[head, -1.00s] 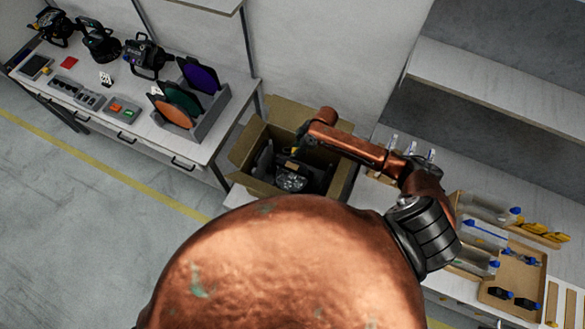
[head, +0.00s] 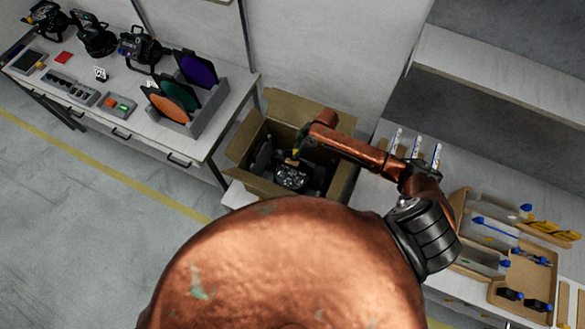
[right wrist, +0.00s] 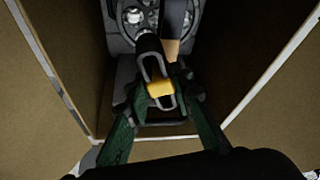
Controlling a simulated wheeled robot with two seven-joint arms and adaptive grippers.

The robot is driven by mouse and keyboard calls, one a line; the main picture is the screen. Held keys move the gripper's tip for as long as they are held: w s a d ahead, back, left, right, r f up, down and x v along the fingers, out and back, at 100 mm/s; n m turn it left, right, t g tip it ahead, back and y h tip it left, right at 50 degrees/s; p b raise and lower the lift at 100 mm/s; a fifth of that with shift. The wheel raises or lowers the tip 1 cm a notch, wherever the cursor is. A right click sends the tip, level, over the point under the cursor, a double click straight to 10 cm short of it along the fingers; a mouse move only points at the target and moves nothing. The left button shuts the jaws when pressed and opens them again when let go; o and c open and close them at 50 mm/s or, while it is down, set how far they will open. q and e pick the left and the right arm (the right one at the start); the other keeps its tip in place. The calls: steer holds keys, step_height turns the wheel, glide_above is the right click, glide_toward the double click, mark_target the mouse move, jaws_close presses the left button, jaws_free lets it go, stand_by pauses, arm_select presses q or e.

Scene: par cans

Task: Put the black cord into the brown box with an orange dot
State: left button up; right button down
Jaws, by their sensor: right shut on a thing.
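My right gripper (head: 296,154) reaches down into the box opening. In the right wrist view the green fingers of my right gripper (right wrist: 160,100) are shut on the black cord (right wrist: 150,46), a dark looped piece with a yellow-orange part. The cord is between the box walls, above a grey-black lamp (head: 291,177) lying inside. Whether the cord touches the lamp is unclear. My left gripper is out of view.
A left table (head: 150,141) holds several black lamps, a rack of coloured discs (head: 201,112) and small devices. A right table carries clear tubes and a wooden tray (head: 524,280). A shelf (head: 500,95) is above it. Floor is clear at lower left.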

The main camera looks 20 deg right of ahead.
steer(key=c, duration=1.6)
jaws_free()
steer(key=v, duration=1.2)
steer(key=shift+s+f, duration=0.1)
